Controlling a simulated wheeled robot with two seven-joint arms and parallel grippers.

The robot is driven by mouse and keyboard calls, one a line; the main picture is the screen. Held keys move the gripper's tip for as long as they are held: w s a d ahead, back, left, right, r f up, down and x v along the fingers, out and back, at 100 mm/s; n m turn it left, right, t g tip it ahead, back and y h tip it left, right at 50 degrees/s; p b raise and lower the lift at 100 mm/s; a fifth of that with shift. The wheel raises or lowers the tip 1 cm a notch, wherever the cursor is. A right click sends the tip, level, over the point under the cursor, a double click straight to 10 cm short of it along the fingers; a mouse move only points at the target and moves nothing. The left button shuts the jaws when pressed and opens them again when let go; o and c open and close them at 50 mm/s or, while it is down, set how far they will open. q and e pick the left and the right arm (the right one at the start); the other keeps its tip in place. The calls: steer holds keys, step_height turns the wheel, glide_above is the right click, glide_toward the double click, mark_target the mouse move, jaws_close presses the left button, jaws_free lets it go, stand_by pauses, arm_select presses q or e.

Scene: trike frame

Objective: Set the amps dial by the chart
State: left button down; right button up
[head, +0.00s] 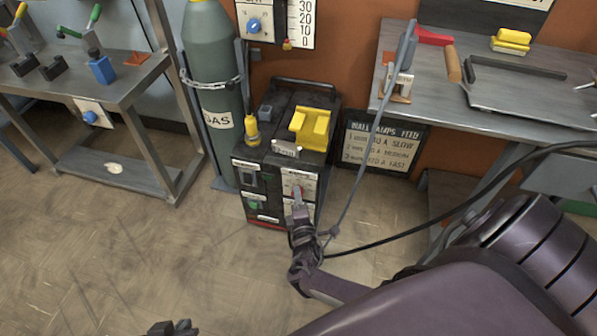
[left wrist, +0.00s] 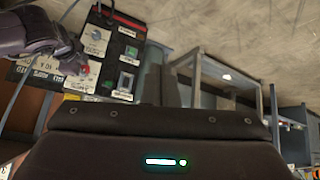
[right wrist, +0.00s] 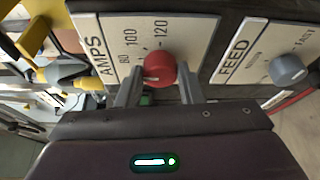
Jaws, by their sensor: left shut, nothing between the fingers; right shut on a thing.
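The welding machine (head: 283,150) stands on the floor against the orange wall. In the right wrist view its red amps dial (right wrist: 159,68) sits on a white plate marked AMPS, with 80, 100 and 120 legible. My right gripper (right wrist: 158,92) is shut on the amps dial, one finger on each side. In the head view it (head: 298,200) reaches the machine's front and partly covers it. I cannot tell the dial's exact setting. The chart (head: 385,143) leans beside the machine with WALL, AMPS and FEED columns. My left gripper (head: 170,328) is shut and empty at the bottom edge.
The grey feed knob (right wrist: 288,70) is right beside the amps dial. A chained green gas cylinder (head: 214,90) stands left of the machine. A workbench (head: 450,110) is at the right, another (head: 120,90) at the left. A cable crosses the front; the left floor is clear.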

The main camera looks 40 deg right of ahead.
arm_select(q)
steer(key=shift+s+a+f+g+y+p, duration=0.15)
steer(key=shift+s+a+f+g, duration=0.1)
steer(key=shift+s, duration=0.15)
steer(key=shift+s+a+f+g+y+p, duration=0.15)
steer(key=shift+s+a+f+g, duration=0.1)
steer(key=shift+s, duration=0.15)
arm_select(e)
steer(key=shift+r+n, duration=0.1)
steer(key=shift+n, duration=0.3)
arm_select(q)
steer(key=shift+a, duration=0.1)
arm_select(e)
steer(key=shift+a, duration=0.1)
steer(key=o, duration=1)
arm_select(q)
steer(key=a+p, duration=0.1)
steer(key=s+a+g+y+p, duration=0.1)
steer(key=shift+a+r+n+g, duration=0.15)
steer(key=shift+a+n+g, duration=0.15)
steer(key=shift+a, duration=0.05)
arm_select(e)
steer(key=v, duration=0.7)
steer(key=shift+s+a, duration=0.25)
steer(key=shift+s, duration=0.05)
